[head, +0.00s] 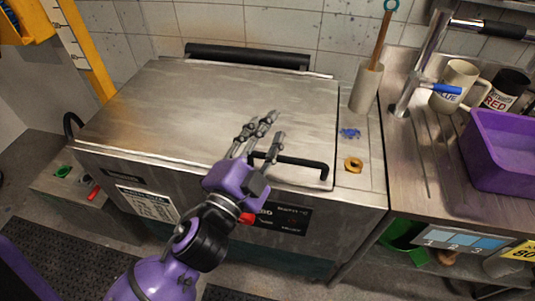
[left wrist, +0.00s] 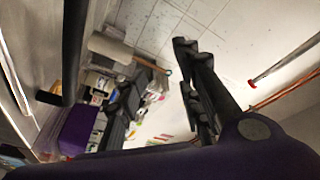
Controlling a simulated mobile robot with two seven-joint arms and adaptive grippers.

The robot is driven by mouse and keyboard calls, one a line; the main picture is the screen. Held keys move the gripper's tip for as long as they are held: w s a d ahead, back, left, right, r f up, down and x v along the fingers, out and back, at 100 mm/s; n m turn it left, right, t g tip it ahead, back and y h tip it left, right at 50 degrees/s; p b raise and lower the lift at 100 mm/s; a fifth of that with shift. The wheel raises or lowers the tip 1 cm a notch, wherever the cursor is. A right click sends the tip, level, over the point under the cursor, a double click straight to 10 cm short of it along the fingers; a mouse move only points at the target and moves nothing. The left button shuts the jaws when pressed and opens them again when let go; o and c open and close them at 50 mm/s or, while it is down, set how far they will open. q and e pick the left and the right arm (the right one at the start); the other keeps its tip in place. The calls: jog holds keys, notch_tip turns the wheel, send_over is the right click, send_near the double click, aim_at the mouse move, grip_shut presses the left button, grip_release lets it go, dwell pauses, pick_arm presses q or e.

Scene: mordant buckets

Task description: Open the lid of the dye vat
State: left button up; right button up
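The dye vat (head: 345,200) is a wide steel box, and its flat steel lid (head: 190,110) lies closed on top. A black bar handle (head: 305,163) is fixed at the lid's front right. My left gripper (head: 273,127) is over the lid's front part, its fingers apart and empty. One finger passes by the handle's left end and hides part of it. In the left wrist view, a dark bar that looks like the handle (left wrist: 73,50) is left of both fingers, outside the gap of the gripper (left wrist: 165,55). My right gripper is not in view.
A black bar (head: 245,56) runs along the lid's back edge by the tiled wall. A holder with a wooden-handled tool (head: 367,88), a brass nut (head: 353,165), a tap (head: 415,75), mugs (head: 460,82) and a purple tub (head: 500,150) stand right of the lid.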

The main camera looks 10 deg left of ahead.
pick_arm(q)
jog(key=s+d+r+m+g+h, duration=0.3)
jog(key=d+r+m+g+h, duration=0.1)
jog(key=d+r+m+h, duration=1)
jog(key=s+d+f+m+g+h, duration=0.1)
jog(key=s+d+m+g, duration=0.35)
jog(key=m+g, duration=0.4)
jog(key=s+d+m+g+h, duration=0.2)
jog(key=s+d+m+g, duration=0.25)
jog(key=m+g, duration=0.35)
jog(key=m+t+y, duration=0.4)
jog(key=m+y, duration=0.7)
jog(key=y, duration=1.1)
send_near(291, 159)
jog(key=f, duration=0.1)
jog(key=x, duration=0.7)
jog(key=shift+w, duration=0.15)
jog(key=shift+f, duration=0.15)
jog(key=c, duration=0.8)
grip_shut()
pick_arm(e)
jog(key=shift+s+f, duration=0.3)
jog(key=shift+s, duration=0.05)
